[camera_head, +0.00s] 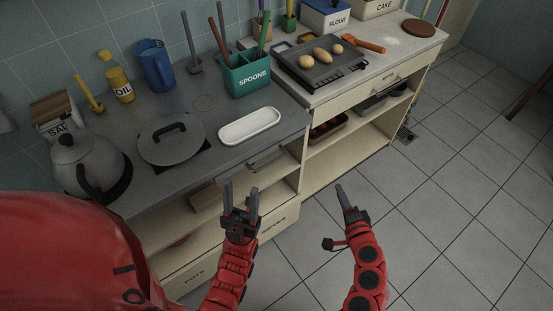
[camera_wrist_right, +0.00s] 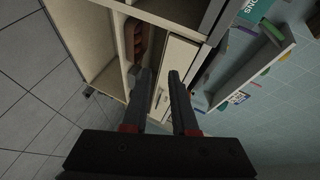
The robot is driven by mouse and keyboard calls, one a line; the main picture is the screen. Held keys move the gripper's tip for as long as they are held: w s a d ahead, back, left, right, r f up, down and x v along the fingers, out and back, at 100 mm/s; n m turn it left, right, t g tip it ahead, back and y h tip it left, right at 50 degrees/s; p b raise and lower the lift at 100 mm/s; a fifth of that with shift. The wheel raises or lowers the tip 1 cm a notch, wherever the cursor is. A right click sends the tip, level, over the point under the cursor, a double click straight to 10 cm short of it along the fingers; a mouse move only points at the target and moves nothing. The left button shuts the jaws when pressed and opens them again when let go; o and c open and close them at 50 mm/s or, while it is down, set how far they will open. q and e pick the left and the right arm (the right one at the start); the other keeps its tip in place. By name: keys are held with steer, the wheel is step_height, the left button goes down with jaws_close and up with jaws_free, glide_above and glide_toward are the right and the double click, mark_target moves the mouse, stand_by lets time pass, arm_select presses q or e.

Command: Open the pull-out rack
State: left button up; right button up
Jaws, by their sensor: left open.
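I cannot tell for sure whether this is the pull-out rack. My left gripper (camera_head: 240,191) is open and empty, in front of the cabinet and below that handle. My right gripper (camera_head: 342,194) is over the floor to the right, apart from the cabinet. In the right wrist view its two fingers (camera_wrist_right: 160,75) stand apart with nothing gripped. Beyond them is a closed cream drawer front (camera_wrist_right: 180,65).
The counter holds a kettle (camera_head: 88,165), a lidded pan (camera_head: 171,138), a white dish (camera_head: 249,126) and a green spoon holder (camera_head: 246,78). A brown basket (camera_head: 328,125) lies on an open shelf.

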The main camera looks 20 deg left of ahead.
steer(key=s+a+r+n+g+y, duration=0.3)
steer(key=s+a+r+y, duration=0.3)
steer(key=a, duration=0.2)
steer(key=p, duration=0.4)
glide_toward(271, 163)
steer(key=x, duration=0.9)
steer(key=shift+w+d+f, duration=0.1)
steer(key=shift+w+f, duration=0.05)
steer(key=shift+w, duration=0.05)
steer(key=shift+w+a+f+g, duration=0.3)
steer(key=shift+w+a, duration=0.1)
steer(key=shift+a, duration=0.1)
jaws_close()
